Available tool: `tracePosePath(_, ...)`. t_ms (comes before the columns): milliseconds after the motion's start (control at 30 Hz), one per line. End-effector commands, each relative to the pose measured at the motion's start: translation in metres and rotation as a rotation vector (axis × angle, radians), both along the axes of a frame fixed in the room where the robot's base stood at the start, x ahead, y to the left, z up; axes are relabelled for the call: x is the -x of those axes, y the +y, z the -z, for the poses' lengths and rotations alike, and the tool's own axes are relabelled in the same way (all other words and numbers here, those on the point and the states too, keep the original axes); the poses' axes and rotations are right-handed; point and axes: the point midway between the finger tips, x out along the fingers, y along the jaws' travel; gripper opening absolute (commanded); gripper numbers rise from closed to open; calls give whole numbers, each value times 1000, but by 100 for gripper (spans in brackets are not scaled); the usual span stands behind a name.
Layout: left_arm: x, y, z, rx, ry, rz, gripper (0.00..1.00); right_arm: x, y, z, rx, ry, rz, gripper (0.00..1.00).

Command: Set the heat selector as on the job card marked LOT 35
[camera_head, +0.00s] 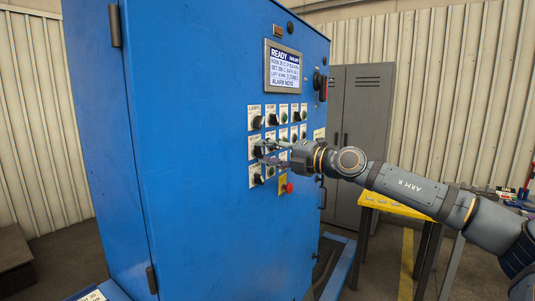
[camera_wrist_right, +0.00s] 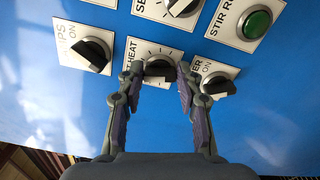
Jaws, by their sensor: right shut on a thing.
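The heat selector (camera_wrist_right: 158,70) is a black knob on a white plate lettered "HEAT", with tick marks around it. In the wrist view it sits between the two fingers of my right gripper (camera_wrist_right: 160,73), which is shut on it. I cannot tell clearly which mark it points to. In the head view my right gripper (camera_head: 268,153) reaches the blue panel from the right and covers part of the knob rows. My left gripper is not in view.
Other knobs lie close by: one marked "ON" (camera_wrist_right: 91,53) at left and another (camera_wrist_right: 217,86) at right. A green stir button (camera_wrist_right: 257,22) is above. A red button (camera_head: 289,188) sits below, a display (camera_head: 286,74) reading "READY" above. A yellow table (camera_head: 392,207) stands behind my arm.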

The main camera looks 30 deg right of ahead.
Motion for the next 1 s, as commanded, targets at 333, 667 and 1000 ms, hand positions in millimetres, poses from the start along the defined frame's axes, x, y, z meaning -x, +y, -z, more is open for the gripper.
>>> tracePosePath(333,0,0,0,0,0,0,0,0,-1,-1,0,-3,3,42)
tracePosePath(667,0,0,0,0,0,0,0,0,0,0,0,-2,1,58)
tracePosePath(1000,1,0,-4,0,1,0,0,0,0,-2,96,-42,-1,58)
